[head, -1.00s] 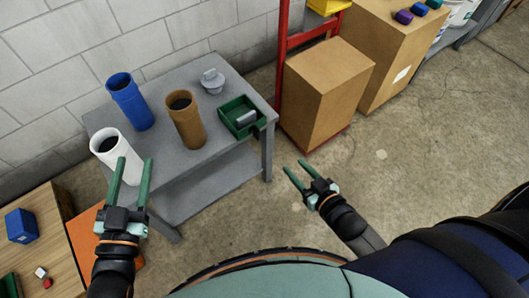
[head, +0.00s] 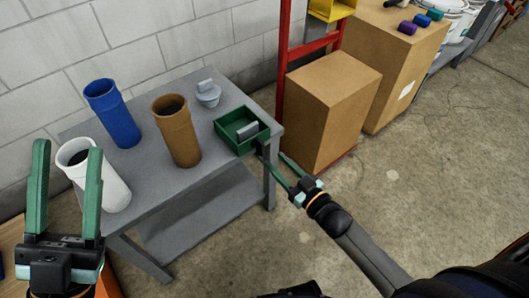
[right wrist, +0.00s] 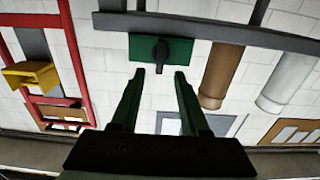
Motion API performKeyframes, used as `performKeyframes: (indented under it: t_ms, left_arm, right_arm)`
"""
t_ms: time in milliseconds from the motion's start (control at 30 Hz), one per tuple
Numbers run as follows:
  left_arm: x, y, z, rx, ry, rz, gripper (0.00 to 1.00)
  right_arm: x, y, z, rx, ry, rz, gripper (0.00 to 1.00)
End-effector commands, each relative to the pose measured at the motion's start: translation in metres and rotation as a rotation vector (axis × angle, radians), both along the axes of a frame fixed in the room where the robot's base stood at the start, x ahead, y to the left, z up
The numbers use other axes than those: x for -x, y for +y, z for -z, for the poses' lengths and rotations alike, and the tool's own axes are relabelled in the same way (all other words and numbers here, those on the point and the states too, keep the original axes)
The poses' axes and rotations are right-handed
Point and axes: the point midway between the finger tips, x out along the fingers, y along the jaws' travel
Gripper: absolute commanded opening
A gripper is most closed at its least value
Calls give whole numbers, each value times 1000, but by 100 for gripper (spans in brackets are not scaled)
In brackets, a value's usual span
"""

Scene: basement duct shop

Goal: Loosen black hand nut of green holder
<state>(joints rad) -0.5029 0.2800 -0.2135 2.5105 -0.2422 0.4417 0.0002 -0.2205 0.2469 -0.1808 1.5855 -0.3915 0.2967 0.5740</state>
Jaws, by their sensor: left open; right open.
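The green holder (head: 232,137) is an open box at the right front corner of the grey table, with a grey block (head: 247,131) in it. In the right wrist view the holder (right wrist: 190,52) shows as a green panel, with the black hand nut (right wrist: 161,50) at its middle. My right gripper (head: 270,153) is open and empty beside the table corner, close to the holder. In the right wrist view its fingertips (right wrist: 160,75) spread to either side of the nut's line, apparently short of it. My left gripper (head: 68,148) is open and empty, in front of the white cylinder.
On the grey table (head: 205,174) stand a blue cylinder (head: 113,114), a brown cylinder (head: 177,133), a white cylinder (head: 100,184) and a grey knobbed piece (head: 207,95). A cardboard box (head: 328,103) stands right of the table, by a red frame (head: 285,45). The floor at right is clear.

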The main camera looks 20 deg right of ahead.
Motion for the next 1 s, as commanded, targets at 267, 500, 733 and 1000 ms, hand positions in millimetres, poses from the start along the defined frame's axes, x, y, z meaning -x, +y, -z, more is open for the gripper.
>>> performKeyframes:
  t_ms: [267,500,733,1000]
  left_arm:
    - [-1,-1,16,11,12,14,50]
    - [-1,-1,18,14,16,18,50]
    - [-1,-1,18,15,17,19,50]
    - [-1,-1,18,15,18,20,50]
  right_arm:
    - [-45,16,2,1,-1,0,45]
    - [-58,22,1,1,2,0,45]
    - [-59,22,1,1,2,1,45]
    - [-58,21,1,1,2,1,18]
